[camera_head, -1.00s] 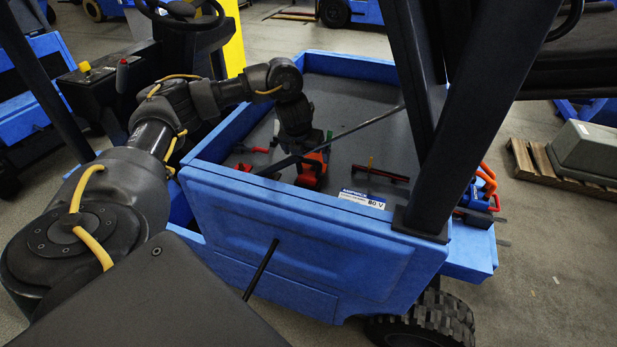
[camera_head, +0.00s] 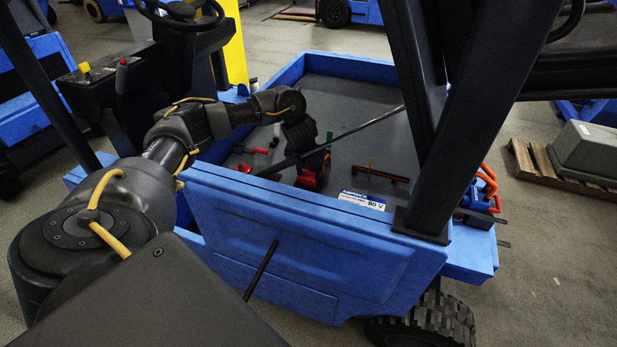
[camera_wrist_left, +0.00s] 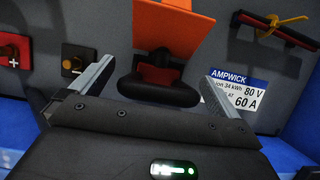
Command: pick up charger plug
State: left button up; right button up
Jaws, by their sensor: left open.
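A red-orange connector with a black loop handle (camera_wrist_left: 155,90), which looks like the charger plug, sits on the grey deck inside the blue truck body. An upright orange plate (camera_wrist_left: 172,32) rises beside it. In the head view the red connector (camera_head: 310,181) is near the front wall, partly hidden by my arm. My left gripper (camera_wrist_left: 160,78) is open, one finger on each side of the handle in the picture, with nothing between them; I cannot tell the distance. In the head view its fingers are mostly hidden below the dark wrist. My right gripper does not show.
Red plus (camera_wrist_left: 14,50) and black minus (camera_wrist_left: 76,65) terminals are to the left. A blue front wall (camera_head: 300,240), dark post (camera_head: 480,110) and slanting rod (camera_head: 360,127) border the area.

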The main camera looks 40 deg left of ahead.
pick_arm(q)
jog(key=shift+w, duration=0.1)
jog(key=c, duration=1)
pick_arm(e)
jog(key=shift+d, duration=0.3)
pick_arm(q)
jog(key=shift+r, duration=0.1)
jog(key=shift+w+r+b, duration=0.1)
jog(key=shift+r+b, duration=0.25)
jog(key=shift+r, duration=0.1)
jog(key=r, duration=0.2)
jog(key=shift+s+r+b, duration=0.2)
jog(key=shift+r+b, duration=0.1)
jog(key=shift+b, duration=0.1)
jog(key=s+a+r+p, duration=0.3)
jog(key=s+r, duration=0.6)
jog(key=s, duration=0.4)
jog(key=shift+s+r, duration=0.2)
jog(key=shift+s, duration=0.1)
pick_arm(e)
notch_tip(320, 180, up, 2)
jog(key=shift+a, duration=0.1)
